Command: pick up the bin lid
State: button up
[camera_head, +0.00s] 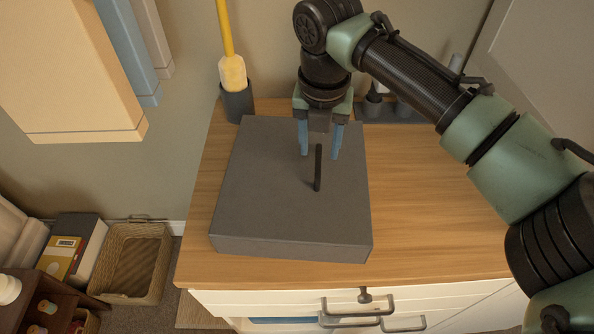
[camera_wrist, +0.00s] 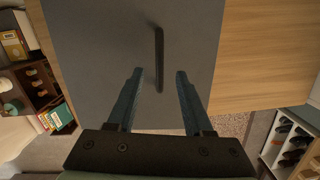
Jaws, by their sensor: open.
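The bin lid (camera_head: 265,190) is a flat, dark grey, box-like slab lying on the wooden counter top. In the head view the fingers are just behind the handle. In the wrist view the lid (camera_wrist: 95,45) fills the upper left, and the handle (camera_wrist: 159,60) lies ahead of the open fingers (camera_wrist: 155,75), between their lines. I cannot tell the exact gap in height.
The wooden counter (camera_head: 440,225) is clear to the right of the lid. A dark cup with a yellow-handled brush (camera_head: 237,100) stands behind the lid's back left corner. A dark rack with cups (camera_head: 392,112) is at the back. A wicker basket (camera_head: 135,260) is on the floor at left.

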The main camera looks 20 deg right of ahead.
aim_at(297, 176)
jog(key=shift+w+f, duration=0.1)
jog(key=shift+f, duration=1.3)
grip_shut()
jog(key=shift+r, duration=0.1)
